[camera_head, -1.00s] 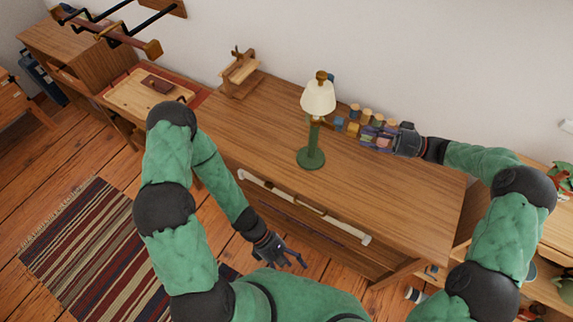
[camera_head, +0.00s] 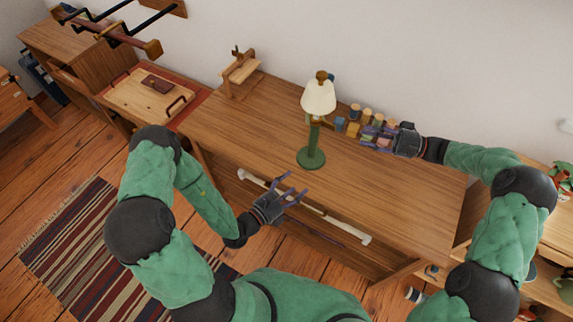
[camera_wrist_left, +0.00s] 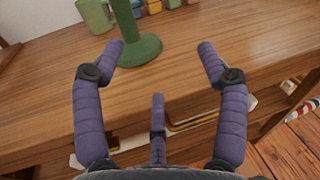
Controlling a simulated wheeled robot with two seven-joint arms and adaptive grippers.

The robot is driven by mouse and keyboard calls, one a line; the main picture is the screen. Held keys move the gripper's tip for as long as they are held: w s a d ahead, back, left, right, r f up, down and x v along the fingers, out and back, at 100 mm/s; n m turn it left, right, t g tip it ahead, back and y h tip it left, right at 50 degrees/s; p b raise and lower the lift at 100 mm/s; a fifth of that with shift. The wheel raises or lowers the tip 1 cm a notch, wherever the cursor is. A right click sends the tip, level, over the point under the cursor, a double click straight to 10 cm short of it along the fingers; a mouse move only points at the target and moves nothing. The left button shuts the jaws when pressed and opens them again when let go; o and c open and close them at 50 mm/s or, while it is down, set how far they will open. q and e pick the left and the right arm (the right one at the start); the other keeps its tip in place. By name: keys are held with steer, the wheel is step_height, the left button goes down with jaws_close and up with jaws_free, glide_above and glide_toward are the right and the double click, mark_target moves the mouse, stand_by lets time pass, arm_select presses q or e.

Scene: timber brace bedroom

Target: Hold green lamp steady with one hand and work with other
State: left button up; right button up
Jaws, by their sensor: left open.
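The green lamp (camera_head: 314,132) stands upright on the wooden desk (camera_head: 240,138), with a cream shade (camera_head: 318,97) and a round green base. My left gripper (camera_head: 296,185) is open and empty at the desk's front edge, a short way in front of the lamp and apart from it. In the left wrist view the lamp's base (camera_wrist_left: 138,50) shows ahead, beyond the spread fingers (camera_wrist_left: 160,58). My right gripper (camera_head: 378,138) is over the desk right of the lamp, its fingers among small coloured blocks (camera_head: 353,112). Whether it grips one is unclear.
A wooden stand (camera_head: 238,74) is at the desk's back left. A tray (camera_head: 145,96) with a brown item lies further left. A green mug (camera_wrist_left: 95,14) shows in the left wrist view. A striped rug (camera_head: 75,235) lies on the floor. The desk left of the lamp is clear.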

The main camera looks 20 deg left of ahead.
arm_select(q)
steer(key=w+a+r+m, duration=0.1)
steer(key=w+a+m, duration=0.1)
steer(key=w, duration=0.1)
steer(key=w+a+r+t, duration=0.1)
steer(key=w, duration=0.1)
steer(key=shift+w+a+r+m+y, duration=0.25)
steer(key=shift+r+m+y, duration=0.05)
steer(key=shift+r+m, duration=0.1)
steer(key=shift+w, duration=0.25)
glide_above(307, 156)
